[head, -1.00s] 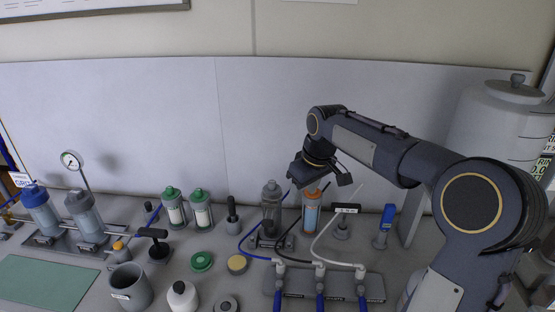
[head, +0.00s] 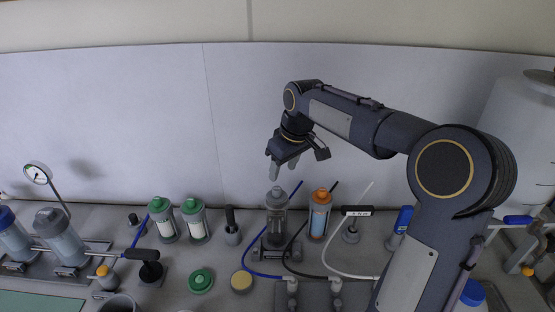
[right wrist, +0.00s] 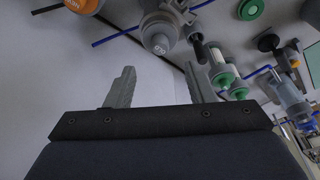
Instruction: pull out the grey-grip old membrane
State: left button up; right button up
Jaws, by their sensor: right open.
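The grey-grip old membrane shows as a grey knob (head: 275,191) on top of a clear, dark-tinted housing (head: 276,224), upright in a low dark stand. Its round grey top (right wrist: 160,38) appears in the right wrist view, just beyond and between my fingertips. How far the membrane sits inside the housing is hard to tell. My right gripper (head: 297,166) is open and empty, above the housing and slightly to its right in the head view; its two fingers (right wrist: 161,68) are spread apart. My left gripper is not in view.
An orange-capped cylinder (head: 318,215) stands close to the right of the housing. Blue, black and white tubes run around them. Two green-capped cylinders (head: 193,219) and a dark-handled tool (head: 232,225) stand to the left. A white wall panel (head: 120,120) rises behind.

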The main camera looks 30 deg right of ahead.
aim_at(277, 189)
jog(key=shift+p+x, duration=0.55)
jog(key=shift+x, duration=3.3)
jog(key=shift+s, duration=0.1)
grip_shut()
jog(key=c, duration=0.8)
grip_release()
grip_shut()
jog(key=shift+r+p, duration=0.55)
jog(key=shift+r, duration=0.15)
